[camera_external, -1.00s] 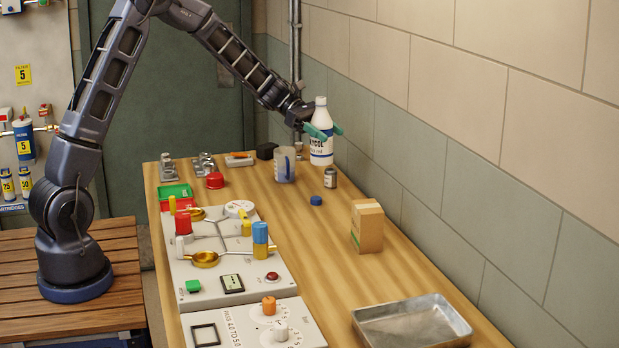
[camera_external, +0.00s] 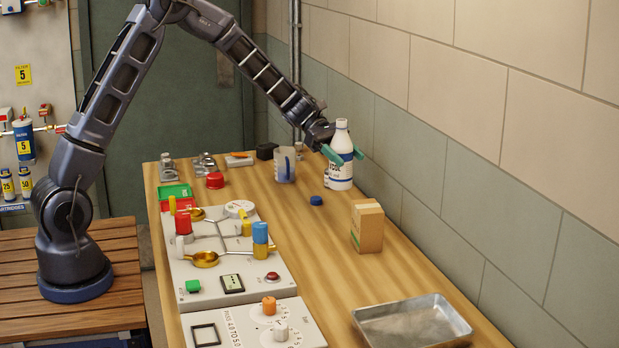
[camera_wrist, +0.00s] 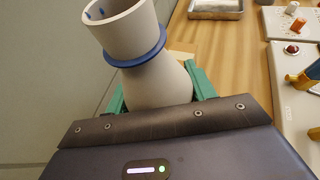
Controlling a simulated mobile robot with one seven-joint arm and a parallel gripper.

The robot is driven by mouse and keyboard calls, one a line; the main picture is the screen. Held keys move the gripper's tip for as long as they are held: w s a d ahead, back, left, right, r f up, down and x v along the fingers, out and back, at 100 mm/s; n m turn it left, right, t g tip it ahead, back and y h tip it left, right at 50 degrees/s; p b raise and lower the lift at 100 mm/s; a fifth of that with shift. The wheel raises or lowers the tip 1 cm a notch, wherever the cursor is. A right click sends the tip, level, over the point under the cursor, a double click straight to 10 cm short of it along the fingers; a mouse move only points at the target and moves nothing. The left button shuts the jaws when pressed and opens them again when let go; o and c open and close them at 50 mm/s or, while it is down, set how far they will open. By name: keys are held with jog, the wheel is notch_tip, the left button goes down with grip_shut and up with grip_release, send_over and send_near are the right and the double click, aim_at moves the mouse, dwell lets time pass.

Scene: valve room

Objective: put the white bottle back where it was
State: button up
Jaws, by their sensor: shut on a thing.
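The white bottle (camera_external: 341,177) has a dark-lettered label and stands upright at the right side of the wooden table, near the wall. My gripper (camera_external: 345,154) is shut on it, with the green fingers on either side of its upper body. In the wrist view the white bottle (camera_wrist: 155,85) shows an uncapped mouth and a blue ring round its neck, between the green fingers of my gripper (camera_wrist: 160,92). I cannot tell whether its base touches the table. A blue cap (camera_external: 316,201) lies on the table in front of the bottle.
A cardboard-coloured box (camera_external: 367,228) stands just in front of the bottle. A clear beaker (camera_external: 284,168) is to its left. A metal tray (camera_external: 412,325) lies at the near right, and a valve panel (camera_external: 225,290) at the left. The table between panel and box is clear.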

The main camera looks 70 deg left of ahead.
jog(key=shift+f, duration=5.2)
jog(key=shift+f, duration=0.15)
jog(key=o, duration=1.1)
